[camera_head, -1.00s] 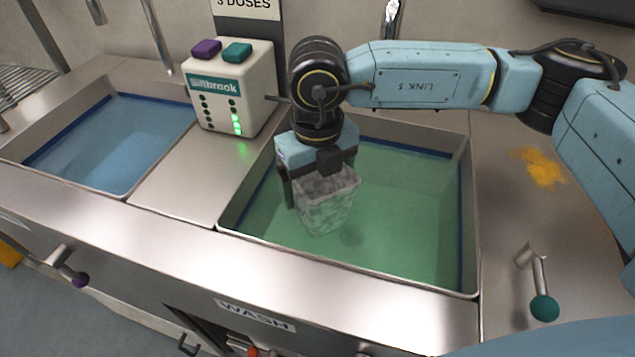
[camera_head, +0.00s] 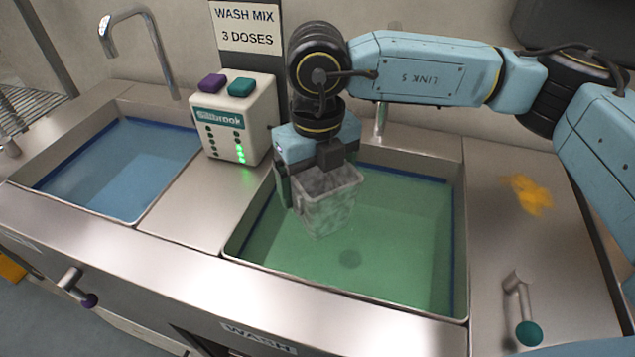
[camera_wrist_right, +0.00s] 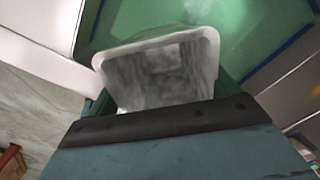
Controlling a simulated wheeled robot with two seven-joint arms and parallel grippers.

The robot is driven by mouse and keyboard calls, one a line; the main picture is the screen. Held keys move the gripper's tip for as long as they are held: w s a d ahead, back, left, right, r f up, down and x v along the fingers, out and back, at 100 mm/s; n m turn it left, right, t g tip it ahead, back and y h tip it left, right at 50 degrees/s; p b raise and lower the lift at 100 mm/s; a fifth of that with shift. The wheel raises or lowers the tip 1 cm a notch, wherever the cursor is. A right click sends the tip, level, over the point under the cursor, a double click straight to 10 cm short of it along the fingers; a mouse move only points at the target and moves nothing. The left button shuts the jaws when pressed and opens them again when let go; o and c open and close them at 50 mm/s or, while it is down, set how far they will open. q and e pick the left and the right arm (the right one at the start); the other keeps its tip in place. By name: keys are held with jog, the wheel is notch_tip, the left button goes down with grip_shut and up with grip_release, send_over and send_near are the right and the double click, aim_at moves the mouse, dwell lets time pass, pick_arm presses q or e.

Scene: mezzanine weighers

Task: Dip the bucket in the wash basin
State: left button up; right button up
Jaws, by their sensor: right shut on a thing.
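A grey, mottled bucket (camera_head: 330,204) is held by my right gripper (camera_head: 318,178) over the wash basin (camera_head: 459,250). The gripper is shut on the bucket's rim side, and the bucket hangs nearly upright. Its lower part looks to be in or just over the green liquid; I cannot tell which. In the right wrist view the bucket (camera_wrist_right: 160,72) shows its open top, with grey walls inside and the green liquid beyond. The basin holds green liquid and has a dark blue line round its inner wall. My left gripper is not in view.
A second basin with blue liquid (camera_head: 122,165) lies at the left. A white dispenser (camera_head: 236,130) with purple and teal buttons stands between the basins. A tap (camera_head: 140,14) rises behind. A yellow stain (camera_head: 530,195) and a teal-knobbed lever (camera_head: 527,325) are at the right.

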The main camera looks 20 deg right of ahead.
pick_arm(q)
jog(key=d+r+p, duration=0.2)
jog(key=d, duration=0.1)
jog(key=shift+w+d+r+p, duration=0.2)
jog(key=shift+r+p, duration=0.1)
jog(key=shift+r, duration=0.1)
pick_arm(e)
notch_tip(320, 180, up, 6)
jog(key=shift+f, duration=0.2)
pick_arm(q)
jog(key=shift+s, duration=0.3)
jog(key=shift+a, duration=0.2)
